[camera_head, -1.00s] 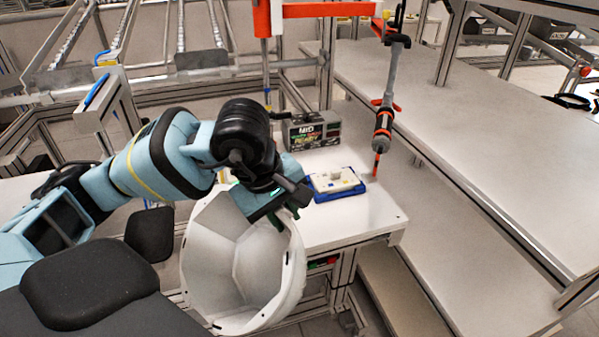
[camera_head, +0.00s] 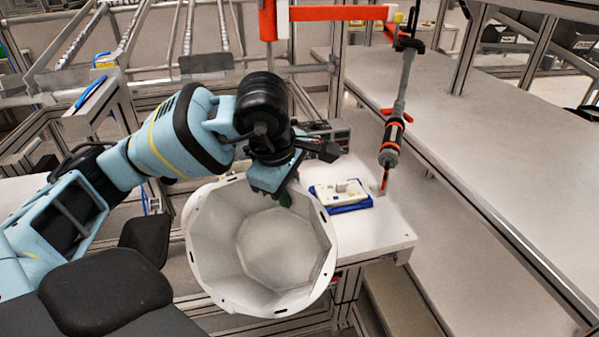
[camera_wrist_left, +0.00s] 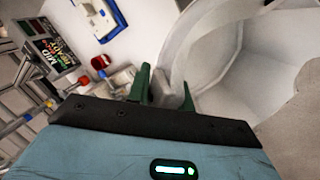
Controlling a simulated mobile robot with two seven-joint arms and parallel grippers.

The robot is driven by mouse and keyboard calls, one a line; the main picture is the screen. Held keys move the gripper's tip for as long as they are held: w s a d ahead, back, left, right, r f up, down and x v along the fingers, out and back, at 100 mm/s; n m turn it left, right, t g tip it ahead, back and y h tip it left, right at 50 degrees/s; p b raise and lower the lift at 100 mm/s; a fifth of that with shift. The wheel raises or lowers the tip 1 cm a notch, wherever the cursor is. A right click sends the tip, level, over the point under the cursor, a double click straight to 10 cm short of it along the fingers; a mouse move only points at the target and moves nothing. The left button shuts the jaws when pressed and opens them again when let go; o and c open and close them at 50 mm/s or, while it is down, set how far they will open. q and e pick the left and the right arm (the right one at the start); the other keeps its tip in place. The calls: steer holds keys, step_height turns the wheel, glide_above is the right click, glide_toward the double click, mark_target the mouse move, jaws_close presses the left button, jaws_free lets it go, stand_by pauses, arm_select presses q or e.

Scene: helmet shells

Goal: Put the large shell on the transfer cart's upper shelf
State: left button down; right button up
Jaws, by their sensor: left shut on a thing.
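The large white shell (camera_head: 262,255) hangs in the lower middle of the head view, its open side facing up toward the camera. My left gripper (camera_head: 284,194) is shut on the far rim of the shell. In the left wrist view the green fingers (camera_wrist_left: 168,90) pinch the shell's wall, and the shell (camera_wrist_left: 240,60) fills the upper right. The shell is in front of a white workbench and hides part of its near left corner. I cannot make out the transfer cart for certain. My right gripper is not in view.
The white workbench (camera_head: 385,228) holds a blue and white fixture (camera_head: 341,195) and a display box (camera_head: 330,134), partly behind my arm. A screwdriver tool (camera_head: 391,145) hangs above the bench. A long, mostly clear white shelf (camera_head: 500,150) runs along the right.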

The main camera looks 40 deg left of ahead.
arm_select(q)
steer(key=w+a+f, duration=0.1)
steer(key=w+a, duration=0.4)
steer(key=w, duration=0.6)
steer(key=shift+p, duration=0.3)
steer(key=shift+a, duration=0.15)
steer(key=shift+s+x, duration=0.2)
steer(key=shift+x, duration=1.55)
steer(key=shift+f, duration=0.25)
steer(key=c, duration=1.2)
jaws_free()
steer(key=shift+f, duration=0.1)
steer(key=shift+c, duration=0.2)
